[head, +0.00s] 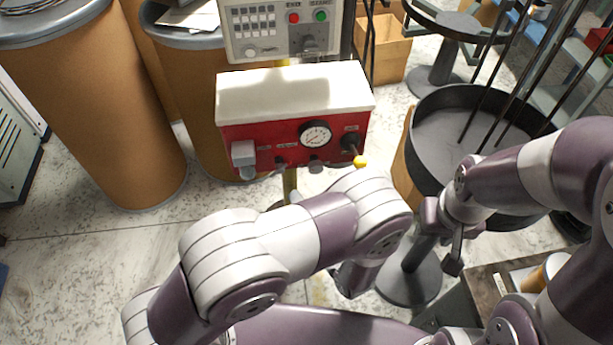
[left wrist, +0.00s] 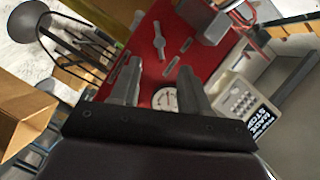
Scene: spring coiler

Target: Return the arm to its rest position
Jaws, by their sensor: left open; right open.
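My left arm (head: 305,235) reaches in from the left in the head view, bent in front of the red control box (head: 265,138). Its gripper is mostly hidden behind the wrist there. In the left wrist view the left gripper (left wrist: 158,78) is open, its two dark fingers apart with nothing between them. The box's red face (left wrist: 150,50) and round gauge (left wrist: 165,99) lie beyond the fingers. My right gripper (head: 447,243) is at the right in the head view, near the black round tray (head: 428,165). It looks empty.
A grey control panel (head: 283,25) with red and green buttons stands above the red box. Brown drums (head: 95,100) stand at left. Dark rods rise from the tray. The floor (head: 70,260) at lower left is clear.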

